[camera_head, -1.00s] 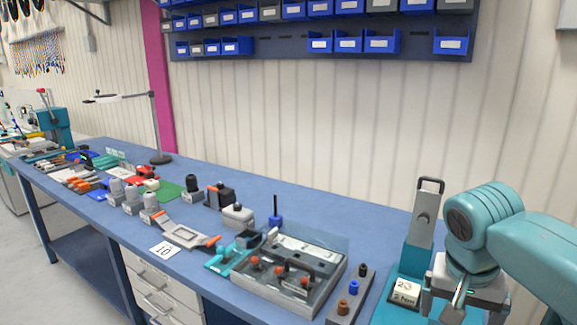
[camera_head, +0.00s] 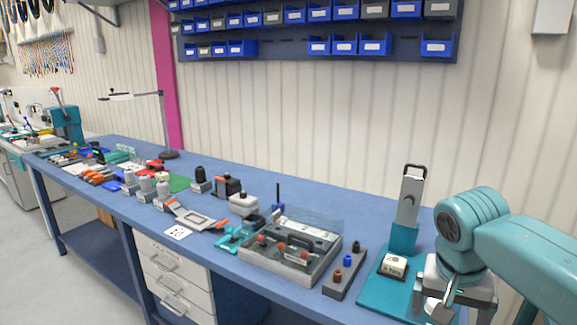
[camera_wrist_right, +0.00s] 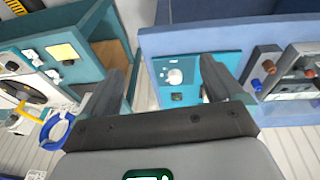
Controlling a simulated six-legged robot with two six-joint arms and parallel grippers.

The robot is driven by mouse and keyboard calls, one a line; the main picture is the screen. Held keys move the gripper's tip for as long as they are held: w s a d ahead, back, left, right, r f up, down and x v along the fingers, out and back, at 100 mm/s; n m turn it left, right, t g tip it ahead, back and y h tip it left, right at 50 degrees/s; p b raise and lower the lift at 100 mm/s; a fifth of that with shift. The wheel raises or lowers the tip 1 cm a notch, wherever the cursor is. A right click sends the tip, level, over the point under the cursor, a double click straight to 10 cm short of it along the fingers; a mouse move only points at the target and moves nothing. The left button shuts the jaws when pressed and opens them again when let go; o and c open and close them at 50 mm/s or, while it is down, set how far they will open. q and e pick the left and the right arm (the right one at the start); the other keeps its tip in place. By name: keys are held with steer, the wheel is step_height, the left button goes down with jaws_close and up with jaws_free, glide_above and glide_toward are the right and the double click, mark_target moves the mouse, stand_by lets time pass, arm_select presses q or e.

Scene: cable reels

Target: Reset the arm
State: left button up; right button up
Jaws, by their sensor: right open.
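My right arm comes in from the right in the head view, in front of the bench's right end. My right gripper (camera_head: 440,306) points down there, partly cut by the lower edge. In the right wrist view its two fingers (camera_wrist_right: 163,72) are spread apart with nothing between them. Beyond them is a teal plate (camera_wrist_right: 207,72) bearing a small white block with a round top. In the head view this teal plate (camera_head: 376,297) lies left of the gripper. My left gripper is not in view.
The long blue bench (camera_head: 345,207) holds a grey tray with a clear lid (camera_head: 249,258), a grey strip with coloured pegs (camera_head: 336,287) and an upright grey handled piece (camera_head: 410,198). Blue bins (camera_head: 375,46) hang on the wall. A teal cabinet (camera_wrist_right: 85,40) shows in the right wrist view.

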steer(key=a+f+n+y, duration=0.1)
steer(key=a+f, duration=0.3)
steer(key=f, duration=0.6)
steer(key=s+a+f+n+g+y, duration=0.1)
steer(key=a+f+n+y, duration=0.15)
steer(key=f, duration=0.75)
steer(key=a+f+n+y, duration=0.1)
steer(key=a+f, duration=0.3)
steer(key=f, duration=0.6)
steer(key=s+a+f+y, duration=0.1)
steer(key=s+a+f, duration=0.3)
steer(key=s+f, duration=1)
steer(key=s, duration=0.3)
steer(key=shift+s+a+m, duration=0.2)
steer(key=shift+m, duration=0.15)
